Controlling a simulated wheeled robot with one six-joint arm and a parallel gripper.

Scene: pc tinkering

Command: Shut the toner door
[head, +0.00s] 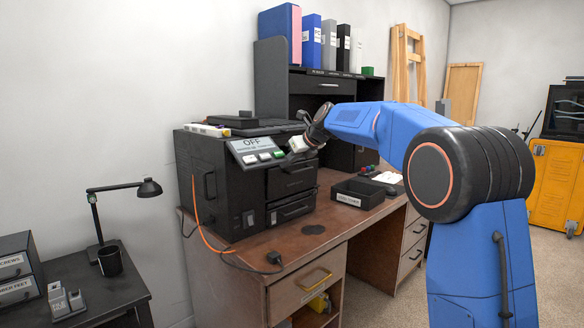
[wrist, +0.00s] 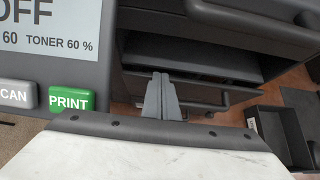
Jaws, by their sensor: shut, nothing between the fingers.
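The black printer (head: 228,190) stands on the brown desk, with a tilted control panel (head: 257,150) reading OFF. The wrist view shows part of that panel (wrist: 52,40), with "TONER 60 %" and a green PRINT button (wrist: 71,100). Right of the panel, the printer front has dark panels with handles (head: 291,180). In the wrist view a dark recess and a flat panel (wrist: 190,56) show beyond my fingers; I cannot tell surely which part is the toner door or how far it stands open. My gripper (wrist: 160,80) is shut and empty, in front of the printer front, right of the buttons.
A black open tray (head: 358,193) sits on the desk right of the printer. An orange cable (head: 205,225) hangs down the printer's left side to a plug. A shelf unit with binders (head: 312,42) stands behind. A lamp (head: 148,188) stands on the left table.

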